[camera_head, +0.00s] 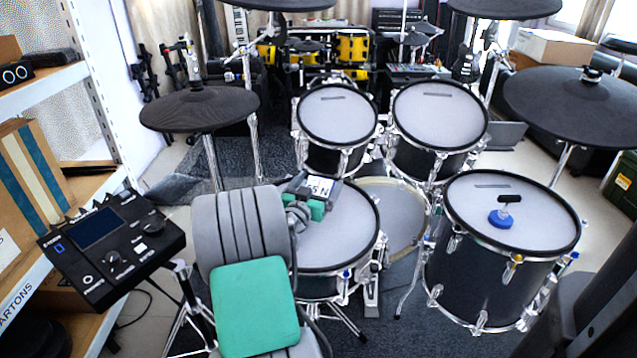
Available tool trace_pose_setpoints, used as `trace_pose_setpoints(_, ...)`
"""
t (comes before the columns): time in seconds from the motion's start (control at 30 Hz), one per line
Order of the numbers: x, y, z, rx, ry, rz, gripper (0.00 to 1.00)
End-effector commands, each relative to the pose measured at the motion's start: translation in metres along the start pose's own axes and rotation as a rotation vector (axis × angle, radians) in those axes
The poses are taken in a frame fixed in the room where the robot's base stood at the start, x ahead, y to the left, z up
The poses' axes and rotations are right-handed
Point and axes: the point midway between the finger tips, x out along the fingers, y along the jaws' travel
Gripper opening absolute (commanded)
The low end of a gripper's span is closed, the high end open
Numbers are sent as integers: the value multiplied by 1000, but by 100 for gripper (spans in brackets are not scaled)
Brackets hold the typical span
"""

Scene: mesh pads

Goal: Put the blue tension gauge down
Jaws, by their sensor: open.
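The blue tension gauge (502,216) has a round blue base with a grey stem and a black top. It stands upright on the pale head of the floor drum (530,236) at the right. My gripper (318,202), with green parts and a white label, is over the snare drum (340,254) left of centre, well to the left of the gauge. It is open and apart from the gauge. I see nothing held in it, though its fingertips are small and partly hidden by my arm.
Two rack toms (338,116) (440,114) stand behind the snare. Black cymbals hang at the left (199,108) and right (580,107). A drum module (112,250) and shelving (40,80) stand at the left. The floor drum's head is clear around the gauge.

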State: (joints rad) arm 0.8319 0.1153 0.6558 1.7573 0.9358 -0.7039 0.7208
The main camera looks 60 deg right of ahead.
Motion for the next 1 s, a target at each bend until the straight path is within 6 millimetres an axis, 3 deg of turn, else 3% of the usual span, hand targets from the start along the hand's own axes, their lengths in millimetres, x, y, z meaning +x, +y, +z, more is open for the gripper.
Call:
trace_pose_setpoints(0.13, -1, 0, -15, -6, -10, 0, 94)
trace_pose_setpoints(0.17, -10, -1, -8, -8, -11, -3, 94)
trace_pose_setpoints(0.3, -44, -2, -8, -7, -8, -6, 94)
trace_pose_setpoints(0.5, -73, 0, -9, -4, -5, -2, 94)
trace_pose_setpoints(0.83, -76, 0, -10, -2, -3, 0, 94)
trace_pose_setpoints(1.0, -76, 0, -23, -2, -3, 0, 94)
